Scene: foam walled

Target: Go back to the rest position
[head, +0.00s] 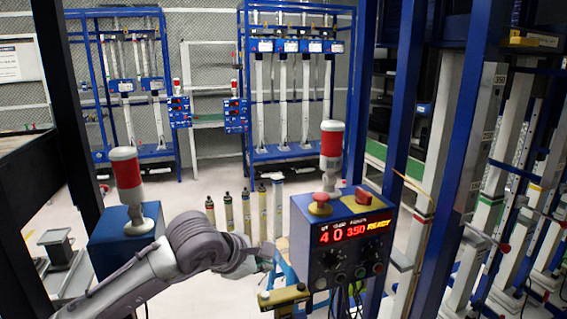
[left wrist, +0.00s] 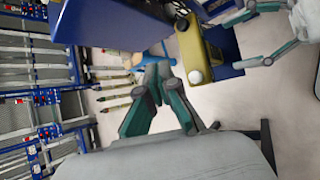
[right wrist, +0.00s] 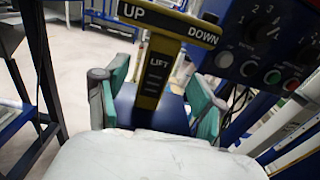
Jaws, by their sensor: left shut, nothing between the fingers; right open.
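The right gripper also shows at the upper right of the left wrist view (left wrist: 262,36). The head view does not show it clearly.
A blue control box (head: 340,250) with a lit red display and a red button stands close in front. Blue posts (head: 450,180) rise at right. Open pale floor (head: 180,200) lies behind, with several upright cylinders.

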